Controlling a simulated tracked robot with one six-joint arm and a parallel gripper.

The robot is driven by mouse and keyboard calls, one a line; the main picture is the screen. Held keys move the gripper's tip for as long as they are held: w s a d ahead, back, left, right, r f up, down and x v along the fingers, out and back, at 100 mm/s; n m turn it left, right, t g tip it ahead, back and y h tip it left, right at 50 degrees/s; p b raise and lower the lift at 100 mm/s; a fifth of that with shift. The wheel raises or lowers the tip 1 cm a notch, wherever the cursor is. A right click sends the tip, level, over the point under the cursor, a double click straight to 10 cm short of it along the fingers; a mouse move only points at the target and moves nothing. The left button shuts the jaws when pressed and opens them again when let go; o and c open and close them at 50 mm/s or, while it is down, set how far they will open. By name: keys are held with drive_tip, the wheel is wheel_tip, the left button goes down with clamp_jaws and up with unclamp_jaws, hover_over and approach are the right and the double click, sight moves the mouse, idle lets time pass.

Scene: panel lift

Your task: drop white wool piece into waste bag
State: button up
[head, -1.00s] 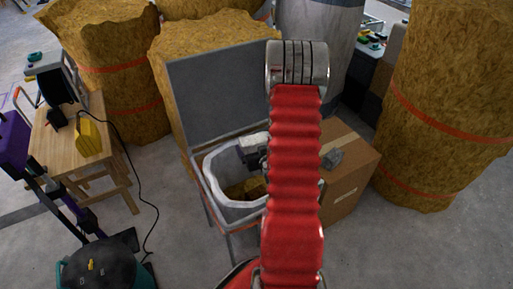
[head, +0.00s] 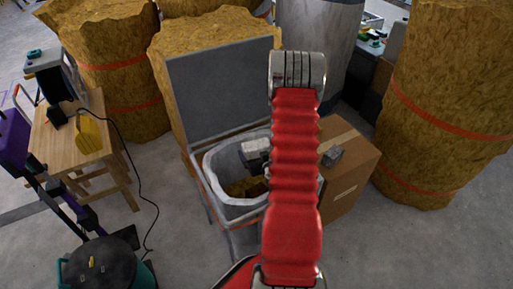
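The waste bag (head: 222,201) is a white liner, open at the top, in a grey bin with an orange band. Brown-gold wool (head: 243,187) lies inside it. My red ribbed arm crosses the middle of the view and covers the bag's right side. A pale, blocky shape with dark parts (head: 255,150) shows over the bag's back right, beside my arm. I cannot tell whether it is part of my wrist or the white wool piece. My gripper's fingers are hidden behind the arm, and no white wool piece is clearly visible.
A grey panel (head: 220,95) stands upright behind the bag. A cardboard box (head: 350,185) is to the right, with a small grey object (head: 332,155) over its top. Large wool rolls (head: 445,100) stand around. A wooden bench (head: 85,150) with a trailing cable is at left.

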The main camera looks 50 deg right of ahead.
drive_tip(key=shift+f, duration=1.05)
drive_tip(key=o, duration=0.8)
drive_tip(key=shift+s+a, duration=0.1)
